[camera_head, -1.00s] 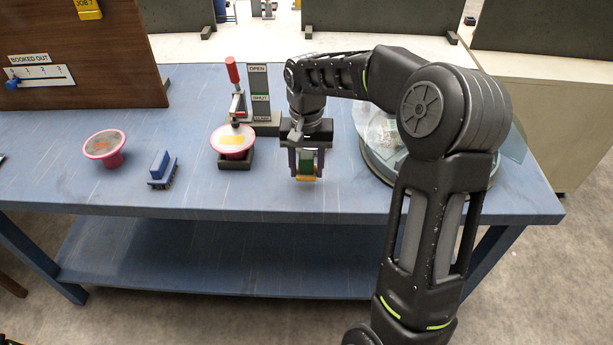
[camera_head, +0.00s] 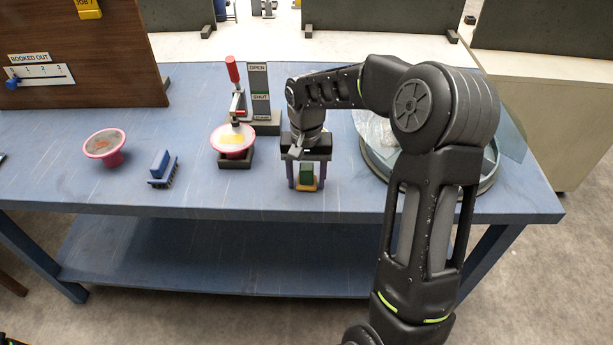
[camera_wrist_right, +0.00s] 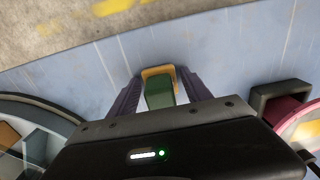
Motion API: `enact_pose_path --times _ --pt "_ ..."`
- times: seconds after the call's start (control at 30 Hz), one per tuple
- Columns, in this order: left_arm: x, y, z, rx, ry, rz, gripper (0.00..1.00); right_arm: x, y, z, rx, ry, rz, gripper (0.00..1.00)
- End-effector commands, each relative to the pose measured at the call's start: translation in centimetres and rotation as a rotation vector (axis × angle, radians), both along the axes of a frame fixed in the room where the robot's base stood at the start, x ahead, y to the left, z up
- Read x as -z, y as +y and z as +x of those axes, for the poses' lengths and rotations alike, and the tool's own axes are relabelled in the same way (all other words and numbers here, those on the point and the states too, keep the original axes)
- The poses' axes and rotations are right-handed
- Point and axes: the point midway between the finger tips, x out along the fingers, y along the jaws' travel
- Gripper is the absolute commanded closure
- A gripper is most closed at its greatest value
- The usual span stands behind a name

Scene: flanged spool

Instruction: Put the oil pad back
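The pad, a green block (camera_head: 306,173) on a yellow base, stands on the blue table near its front edge; I take it to be the oil pad. It also shows in the wrist view (camera_wrist_right: 160,92). My right gripper (camera_head: 306,183) points down over it, with one purple finger on each side. Narrow gaps show between the fingers and the block in the head view, so the gripper looks open around it. In the wrist view the fingertips (camera_wrist_right: 160,82) flank the block. My left gripper is not in view.
Left of the gripper, a pink-rimmed spool (camera_head: 233,151) sits in a dark holder beside a red-handled clamp (camera_head: 233,72). A round glass-walled tray (camera_head: 376,172) is to the right, partly behind my arm.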

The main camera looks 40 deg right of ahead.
Motion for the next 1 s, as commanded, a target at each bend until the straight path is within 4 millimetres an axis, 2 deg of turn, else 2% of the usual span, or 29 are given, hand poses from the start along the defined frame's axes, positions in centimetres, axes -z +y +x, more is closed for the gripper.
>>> enact_pose_path --times 0.1,0.37,0.53,0.67,1.0 --pt "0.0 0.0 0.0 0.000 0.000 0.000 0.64 0.0 0.0 0.0 0.000 0.000 0.000 0.33" --pt "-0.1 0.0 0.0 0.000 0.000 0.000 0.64 -0.1 0.0 0.0 0.000 0.000 0.000 0.33" --pt "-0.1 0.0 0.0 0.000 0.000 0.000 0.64 -1.2 0.0 0.1 0.001 -0.003 -0.001 0.33" --pt "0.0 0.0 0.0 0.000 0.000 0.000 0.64 -3.1 0.0 0.1 0.001 -0.004 -0.001 0.33" --pt "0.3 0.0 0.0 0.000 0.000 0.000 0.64 -10.1 0.0 0.1 0.000 -0.004 0.000 0.33"
